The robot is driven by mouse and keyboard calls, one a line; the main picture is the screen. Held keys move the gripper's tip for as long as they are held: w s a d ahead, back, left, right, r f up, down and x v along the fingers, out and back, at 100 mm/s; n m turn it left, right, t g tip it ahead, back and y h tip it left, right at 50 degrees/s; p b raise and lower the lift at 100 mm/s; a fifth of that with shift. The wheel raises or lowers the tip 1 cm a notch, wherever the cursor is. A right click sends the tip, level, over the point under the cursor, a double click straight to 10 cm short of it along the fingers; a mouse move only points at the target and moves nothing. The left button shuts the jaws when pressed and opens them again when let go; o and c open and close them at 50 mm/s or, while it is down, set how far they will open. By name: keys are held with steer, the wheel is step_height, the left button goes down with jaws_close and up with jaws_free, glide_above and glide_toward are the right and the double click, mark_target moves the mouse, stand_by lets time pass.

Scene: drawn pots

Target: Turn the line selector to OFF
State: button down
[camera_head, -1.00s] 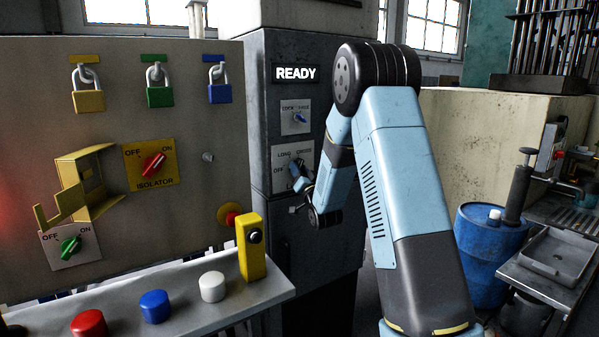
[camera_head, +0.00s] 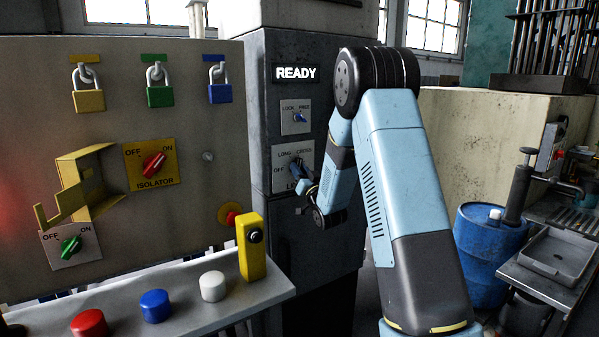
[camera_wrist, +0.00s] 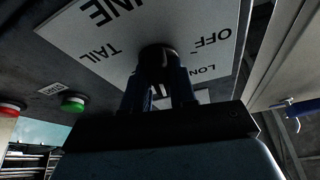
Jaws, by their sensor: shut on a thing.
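The line selector is a dark knob (camera_wrist: 157,56) on a pale plate (camera_wrist: 100,45) marked LINE, TAIL, OFF and LONG, seen upside down in the wrist view. My gripper (camera_wrist: 160,78) is shut on the knob, one finger on each side. In the head view my gripper (camera_head: 299,170) covers most of the knob and the plate's lower right. I cannot tell which mark the knob points to.
Above the selector are a smaller blue switch (camera_head: 299,117) and a READY sign (camera_head: 296,73). To the left, a panel holds the red isolator switch (camera_head: 154,165) and a green switch (camera_head: 71,245). A yellow post (camera_head: 251,248) stands on the shelf in front.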

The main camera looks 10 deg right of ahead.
steer(key=shift+n+g+y, duration=0.35)
steer(key=shift+n+y, duration=0.5)
steer(key=shift+n, duration=0.95)
steer(key=shift+n+g+y, duration=0.4)
steer(key=shift+n+y, duration=0.4)
steer(key=shift+n, duration=1)
steer(key=shift+n+g+y, duration=0.35)
steer(key=shift+n+y, duration=0.5)
steer(key=shift+n, duration=0.95)
steer(key=shift+f, duration=0.1)
steer(key=c, duration=1)
jaws_free()
steer(key=v, duration=1.3)
steer(key=shift+s+d+f, duration=0.15)
steer(key=shift+s+d, duration=0.1)
